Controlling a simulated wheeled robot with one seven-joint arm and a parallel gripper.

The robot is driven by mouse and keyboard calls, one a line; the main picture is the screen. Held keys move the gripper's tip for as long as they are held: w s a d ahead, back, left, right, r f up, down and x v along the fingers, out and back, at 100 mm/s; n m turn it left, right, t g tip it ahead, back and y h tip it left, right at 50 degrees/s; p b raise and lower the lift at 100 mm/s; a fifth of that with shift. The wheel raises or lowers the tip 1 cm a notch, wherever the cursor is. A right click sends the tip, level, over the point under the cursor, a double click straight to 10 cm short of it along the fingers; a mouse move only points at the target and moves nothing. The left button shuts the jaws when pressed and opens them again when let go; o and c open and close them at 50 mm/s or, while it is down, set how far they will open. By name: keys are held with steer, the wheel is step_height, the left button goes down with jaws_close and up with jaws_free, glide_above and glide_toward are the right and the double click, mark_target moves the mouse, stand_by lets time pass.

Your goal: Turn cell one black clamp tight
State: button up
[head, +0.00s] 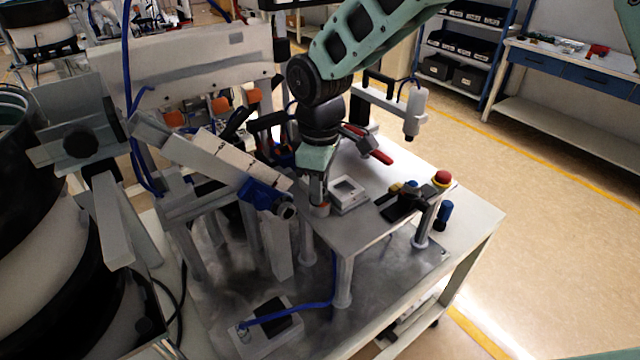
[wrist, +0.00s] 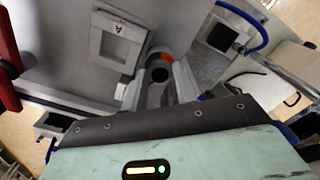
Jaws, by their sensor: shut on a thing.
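My gripper (wrist: 160,90) points down at the edge of the light tabletop (head: 375,215). In the wrist view its two grey fingers are shut on a small round part (wrist: 159,73) with a dark centre, and orange shows beside it.
A pale square fixture (head: 347,195) stands close beside my gripper; it also shows in the wrist view (wrist: 116,42). A red-handled clamp (head: 376,154) is behind. A feeder rail with a blue end (head: 262,196) is close left. A red button (head: 442,178) is at right.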

steer(key=m, duration=0.3)
steer(key=shift+m, duration=0.4)
steer(key=m, duration=0.3)
steer(key=shift+r+m+b, duration=0.1)
steer(key=shift+m+b, duration=0.2)
steer(key=shift+b, duration=0.05)
steer(key=m, duration=0.5)
steer(key=shift+m, duration=0.7)
steer(key=o, duration=1)
steer(key=shift+c, duration=0.2)
step_height(320, 180, up, 17)
steer(key=b, duration=0.2)
steer(key=shift+r+b, duration=0.2)
steer(key=shift+b, duration=0.15)
